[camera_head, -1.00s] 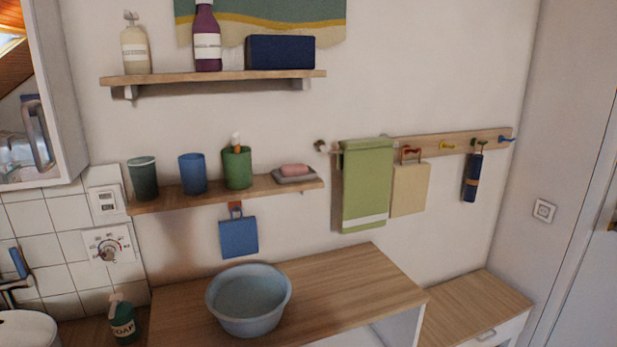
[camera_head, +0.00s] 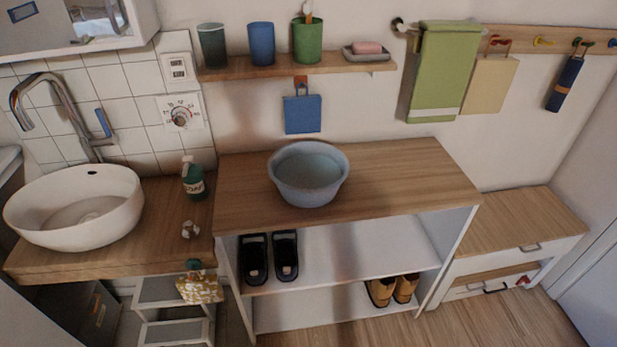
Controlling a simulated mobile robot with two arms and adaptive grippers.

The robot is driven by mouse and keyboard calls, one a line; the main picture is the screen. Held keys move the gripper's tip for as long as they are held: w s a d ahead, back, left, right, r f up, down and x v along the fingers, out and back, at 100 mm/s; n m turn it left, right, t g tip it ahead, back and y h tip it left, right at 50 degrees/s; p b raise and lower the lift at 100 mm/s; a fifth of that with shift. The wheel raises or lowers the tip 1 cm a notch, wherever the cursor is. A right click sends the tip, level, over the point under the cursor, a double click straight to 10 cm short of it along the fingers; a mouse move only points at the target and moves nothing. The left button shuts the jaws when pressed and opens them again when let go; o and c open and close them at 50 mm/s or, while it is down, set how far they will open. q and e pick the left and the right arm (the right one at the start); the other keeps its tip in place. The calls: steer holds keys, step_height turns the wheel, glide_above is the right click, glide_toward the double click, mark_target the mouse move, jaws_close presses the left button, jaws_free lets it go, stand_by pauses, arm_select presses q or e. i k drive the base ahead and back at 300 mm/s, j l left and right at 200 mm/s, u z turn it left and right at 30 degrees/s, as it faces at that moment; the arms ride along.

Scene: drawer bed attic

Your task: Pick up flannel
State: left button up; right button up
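Several cloth-like things show in the head view, and I cannot tell which is the flannel. A green towel (camera_head: 443,72) with a pale stripe hangs from the wall rail. A flat beige piece (camera_head: 488,84) hangs to its right by a red loop. A small blue square piece (camera_head: 303,114) hangs under the wall shelf from a reddish hook. A yellow and white patterned cloth (camera_head: 200,289) hangs low at the front of the sink counter. Neither of my grippers is in view.
A blue basin (camera_head: 310,190) stands on the wooden shelf unit (camera_head: 400,180), which holds black and brown shoes below. A white sink (camera_head: 75,208), soap bottle (camera_head: 193,180) and step stool (camera_head: 172,332) are left. A low drawer cabinet (camera_head: 520,215) is right. Some floor shows at lower right.

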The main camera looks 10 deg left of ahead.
mark_target(207, 288)
steer(key=j+u, duration=0.1)
steer(key=u, duration=0.7)
steer(key=j+u, duration=0.15)
steer(key=u, duration=0.25)
